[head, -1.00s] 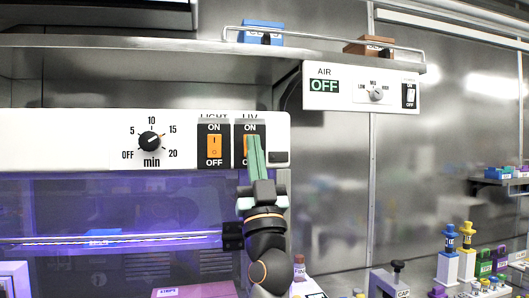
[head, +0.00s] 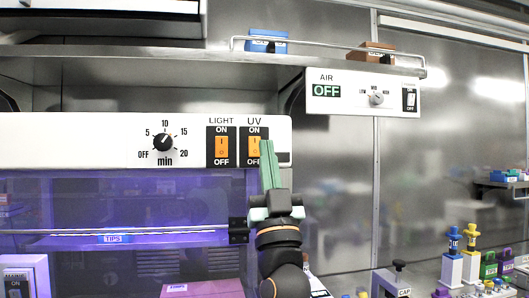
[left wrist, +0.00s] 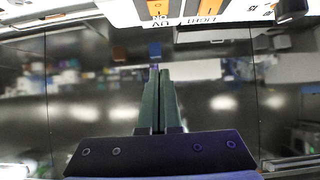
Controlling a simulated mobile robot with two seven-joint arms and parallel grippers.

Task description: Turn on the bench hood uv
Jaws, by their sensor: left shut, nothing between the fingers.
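The bench hood's white front panel (head: 70,142) runs across the left of the head view. The UV switch (head: 253,147), an orange rocker on a black plate marked ON and OFF, is near its right end. I cannot tell clearly which way the rocker is tipped. My left gripper (head: 267,146) is shut and empty, its green fingers pointing up just right of the rocker and covering the plate's lower right edge. In the left wrist view the shut fingers (left wrist: 156,72) lie below the upside-down UV label (left wrist: 159,20), apart from the panel. My right gripper is not seen.
The similar LIGHT switch (head: 221,147) and timer dial (head: 162,143) are left of the UV switch. The hood interior (head: 100,200) glows violet. An AIR control box (head: 345,92) hangs upper right under the shelf (head: 150,68). The steel wall right of the panel is clear.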

